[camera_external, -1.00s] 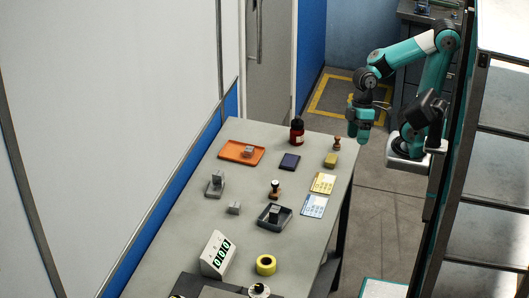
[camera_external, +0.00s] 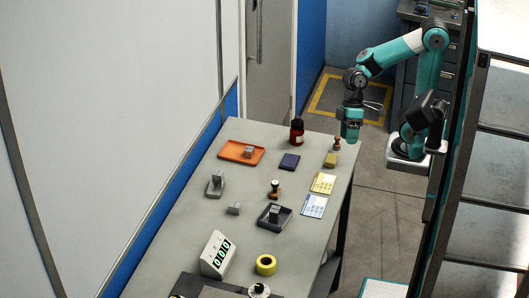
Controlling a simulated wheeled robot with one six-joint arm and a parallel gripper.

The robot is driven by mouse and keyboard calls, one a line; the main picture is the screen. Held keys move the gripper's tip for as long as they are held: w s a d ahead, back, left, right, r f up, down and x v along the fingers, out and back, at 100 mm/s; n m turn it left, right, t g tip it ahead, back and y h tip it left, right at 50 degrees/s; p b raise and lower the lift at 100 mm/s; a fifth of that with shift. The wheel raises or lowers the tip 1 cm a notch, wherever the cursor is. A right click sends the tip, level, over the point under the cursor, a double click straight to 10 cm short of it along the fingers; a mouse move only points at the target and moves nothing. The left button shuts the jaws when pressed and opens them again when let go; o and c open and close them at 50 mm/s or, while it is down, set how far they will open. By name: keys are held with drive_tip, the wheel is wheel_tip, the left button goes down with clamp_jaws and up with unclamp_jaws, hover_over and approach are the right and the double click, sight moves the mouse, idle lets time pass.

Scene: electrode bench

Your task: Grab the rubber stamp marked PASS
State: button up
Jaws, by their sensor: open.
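Two small rubber stamps with brown handles stand on the grey bench (camera_external: 186,226). One stamp (camera_external: 274,189) is near the middle; the other stamp (camera_external: 337,144) is at the far right edge. Their markings are too small to read, so I cannot tell which one says PASS. My gripper (camera_external: 350,138) is open, at the far right edge of the bench, just right of the edge stamp in the picture and seemingly above it. Its fingers are small and unclear, and nothing shows between them.
A yellow block (camera_external: 331,160), a dark blue pad (camera_external: 289,162) and a red bottle (camera_external: 297,132) are near the edge stamp. Cards (camera_external: 323,183), an orange tray (camera_external: 232,158), a dark tray (camera_external: 285,221), a digital display (camera_external: 216,254) and a yellow roll (camera_external: 266,264) lie around.

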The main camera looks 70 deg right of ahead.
drive_tip(key=w+d+f+m+g+y+b, duration=0.1)
drive_tip(key=w+f+m+y, duration=0.15)
drive_tip(key=w+m, duration=0.35)
drive_tip(key=w+d+f+m+y+b, duration=0.1)
drive_tip(key=w+f+m, duration=0.35)
drive_tip(key=w, duration=0.45)
drive_tip(key=w+d+f+m+y, duration=0.3)
drive_tip(key=w+d+f+m, duration=0.1)
drive_tip(key=w+f+m, duration=0.15)
drive_tip(key=m+t+y+b, duration=0.1)
drive_tip(key=m+y, duration=0.1)
drive_tip(key=m, duration=0.5)
approach(274, 187)
drive_tip(key=x, duration=0.2)
drive_tip(key=p+x, duration=0.1)
drive_tip(key=x, duration=0.2)
drive_tip(key=shift+w+f+p, duration=0.25)
drive_tip(key=shift+p, duration=0.05)
drive_tip(key=shift+p+x, duration=0.9)
drive_tip(key=shift+x, duration=1.7)
drive_tip(key=shift+s+r, duration=0.1)
drive_tip(key=shift+s, duration=0.1)
drive_tip(key=c, duration=1)
